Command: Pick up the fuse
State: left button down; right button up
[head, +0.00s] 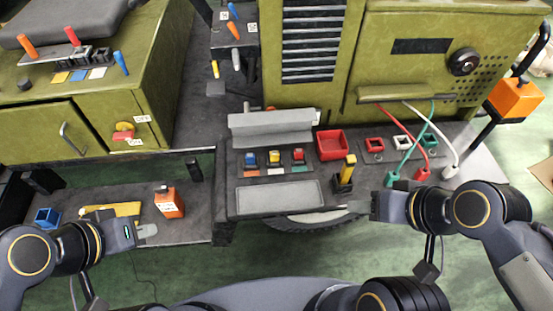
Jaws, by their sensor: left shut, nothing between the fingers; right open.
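No part is plainly marked as the fuse. Small blue (250,158), yellow (274,157) and red (298,155) blocks stand in a row on the dark bench. A taller yellow piece (348,167) stands upright in a black base to their right; I cannot tell which of these is the fuse. My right gripper (350,206) is open and empty at the bench's front edge, just below the tall yellow piece. My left gripper (148,231) is shut and empty in front of the left shelf, below an orange box (169,203).
A grey vise-like block (272,128) stands behind the small blocks. A flat grey plate (279,196) is clear in front. A blue box (47,217) sits far left.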

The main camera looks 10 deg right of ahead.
aim_at(298, 153)
jog(key=l+u, duration=0.45)
jog(key=u, duration=0.25)
jog(key=k+l+u, duration=0.1)
jog(key=u, duration=0.25)
jog(key=l, duration=0.1)
